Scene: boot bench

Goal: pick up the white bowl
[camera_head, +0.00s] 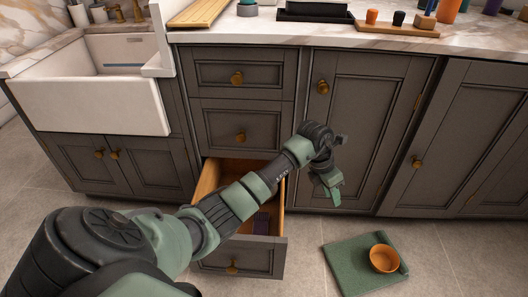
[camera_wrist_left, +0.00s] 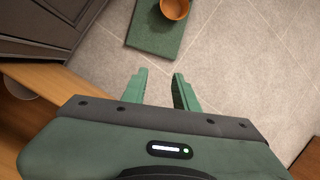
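No bowl that is clearly white shows. An orange-brown bowl (camera_head: 384,258) sits upright on a folded green mat (camera_head: 345,266) on the floor; the bowl (camera_wrist_left: 174,8) is cut by the top edge of the left wrist view. A pale rounded thing (camera_wrist_left: 18,88) shows partly at the left of that view, by the wooden drawer side; I cannot tell what it is. My left gripper (camera_head: 327,190) points down, right of the open drawer and above the floor. In the wrist view its fingers (camera_wrist_left: 160,76) are apart with nothing between them. My right gripper is not in view.
The bottom drawer (camera_head: 272,214) stands open, partly hidden by my left arm, with a dark purple thing (camera_head: 261,222) inside. A white sink (camera_head: 90,100) is at the left. The countertop (camera_head: 290,30) holds a black tray (camera_head: 315,12) and a wooden board (camera_head: 395,28) with small items.

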